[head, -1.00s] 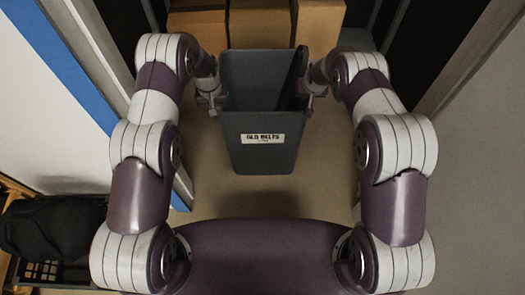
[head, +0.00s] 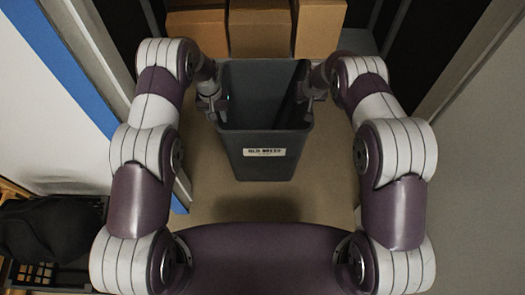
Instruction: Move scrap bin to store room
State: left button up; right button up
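The scrap bin (head: 265,140) is a dark grey, open-topped bin with a pale label on its near face. It hangs between my two arms in the middle of the head view, above the floor, with a shadow below it. My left gripper (head: 219,110) is at the bin's left rim and appears closed on it. My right gripper (head: 309,100) is at the right rim and appears closed on it too. The fingertips are small and partly hidden by the rim. The bin's inside is dark.
Several cardboard boxes (head: 260,27) stand on a dark shelf or platform beyond the bin. A blue-edged wall (head: 75,70) is on the left and a grey door frame (head: 465,65) on the right. A black bag (head: 48,228) lies in a crate at lower left. Tan floor (head: 335,165) is clear.

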pick_arm(q)
jog(key=shift+r, duration=0.1)
notch_tip(320, 180, up, 12)
jog(key=shift+a, duration=0.25)
pick_arm(e)
jog(key=v, duration=1.2)
